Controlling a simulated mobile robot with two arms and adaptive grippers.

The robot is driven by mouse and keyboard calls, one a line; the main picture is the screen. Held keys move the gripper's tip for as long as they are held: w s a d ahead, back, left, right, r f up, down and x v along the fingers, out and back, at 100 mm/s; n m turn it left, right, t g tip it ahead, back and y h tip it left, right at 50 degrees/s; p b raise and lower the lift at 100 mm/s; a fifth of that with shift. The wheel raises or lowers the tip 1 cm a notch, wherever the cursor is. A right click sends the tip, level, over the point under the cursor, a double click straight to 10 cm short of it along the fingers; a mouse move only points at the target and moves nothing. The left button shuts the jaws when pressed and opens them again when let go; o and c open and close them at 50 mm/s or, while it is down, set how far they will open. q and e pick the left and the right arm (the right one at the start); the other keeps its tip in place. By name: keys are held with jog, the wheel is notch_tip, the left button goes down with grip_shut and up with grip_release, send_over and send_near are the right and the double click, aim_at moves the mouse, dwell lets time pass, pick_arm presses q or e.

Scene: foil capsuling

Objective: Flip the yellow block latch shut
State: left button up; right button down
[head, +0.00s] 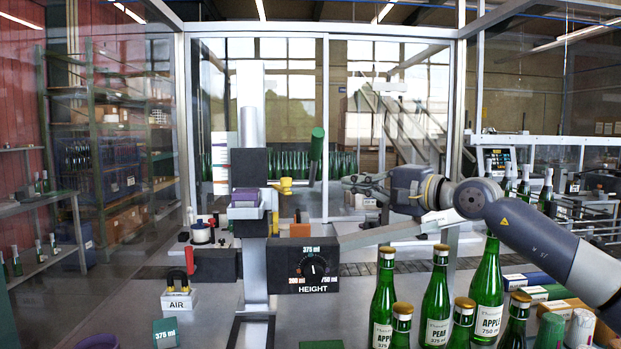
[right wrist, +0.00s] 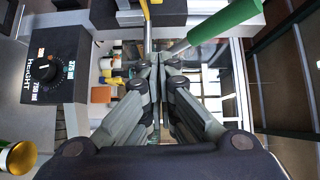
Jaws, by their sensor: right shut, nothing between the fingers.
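The yellow block latch (head: 285,185) is a small yellow piece on the right side of the dark block on the machine column in the head view. A thin yellow strip (right wrist: 146,10), likely part of it, shows at the top of the right wrist view. My right gripper (head: 347,182) comes in from the right, a little right of the latch and apart from it in the picture. In the right wrist view its fingers (right wrist: 157,63) are closed together with nothing between them. My left gripper is not in view.
A lever with a green grip (head: 317,146) rises beside the latch; the grip also shows in the right wrist view (right wrist: 226,24). The black height dial box (head: 313,266) is below. Green bottles (head: 384,297) stand at the front right. An AIR block (head: 177,299) stands at the left.

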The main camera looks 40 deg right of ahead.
pick_arm(q)
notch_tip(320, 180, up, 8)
jog(key=p, duration=0.7)
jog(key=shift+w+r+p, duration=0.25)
jog(key=shift+p, duration=0.15)
pick_arm(e)
jog(key=w+a, duration=0.5)
jog(key=w, duration=0.4)
jog(key=shift+a, duration=0.4)
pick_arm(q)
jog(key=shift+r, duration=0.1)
pick_arm(e)
jog(key=shift+w+a+h, duration=0.1)
jog(key=shift+a+h, duration=0.05)
jog(key=shift+h, duration=0.15)
